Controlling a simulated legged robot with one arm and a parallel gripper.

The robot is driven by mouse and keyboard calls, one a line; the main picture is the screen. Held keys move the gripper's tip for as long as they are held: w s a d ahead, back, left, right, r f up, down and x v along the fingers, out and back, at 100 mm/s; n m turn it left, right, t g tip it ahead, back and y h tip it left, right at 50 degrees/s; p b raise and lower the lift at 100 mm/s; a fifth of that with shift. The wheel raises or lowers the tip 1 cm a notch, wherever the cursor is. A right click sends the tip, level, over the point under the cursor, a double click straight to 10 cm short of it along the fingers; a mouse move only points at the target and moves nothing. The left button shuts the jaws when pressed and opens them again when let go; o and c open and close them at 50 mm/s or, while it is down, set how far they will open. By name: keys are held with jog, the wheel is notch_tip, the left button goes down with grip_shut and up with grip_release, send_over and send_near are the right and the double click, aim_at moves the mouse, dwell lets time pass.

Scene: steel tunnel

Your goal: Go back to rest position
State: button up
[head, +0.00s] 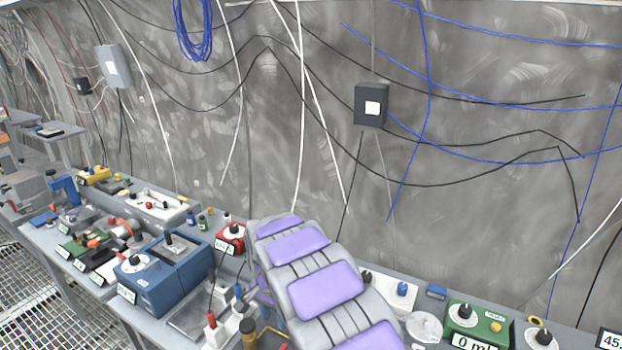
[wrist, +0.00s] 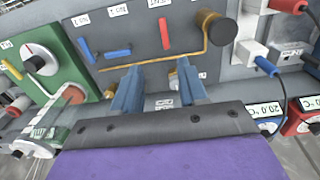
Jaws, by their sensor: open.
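My gripper (wrist: 159,78) shows in the wrist view as two blue fingers standing apart with nothing between them. It is close to a grey panel (wrist: 150,62) that has a red lever (wrist: 164,33), blue levers (wrist: 86,50) and a gold bar with a round knob (wrist: 217,28). I cannot tell whether the fingers touch the panel. In the head view my purple and grey arm reaches out over the bench, and the gripper itself is hidden there.
The bench (head: 50,248) along the wall is crowded. A blue box (head: 165,282), a red box (head: 231,238) and a green box (head: 478,327) stand near my arm. A black wall box (head: 371,105) and hanging cables are behind. Metal grating (head: 30,305) lies at left.

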jog(key=s+d+r+n+b, duration=0.1)
jog(key=s+d+r, duration=0.4)
jog(key=s+d, duration=0.3)
jog(key=s+d+r+n+b, duration=0.1)
jog(key=s+d+r, duration=0.5)
jog(key=d, duration=0.5)
jog(key=s+d+n+g, duration=0.1)
jog(key=s+d, duration=0.2)
jog(key=s, duration=0.9)
jog(key=s+d+n, duration=0.2)
jog(key=s+d, duration=0.2)
jog(key=s, duration=0.8)
jog(key=shift+s+d+f+g+b, duration=0.2)
jog(key=shift+f+g+b, duration=0.15)
jog(key=shift+g+b, duration=0.1)
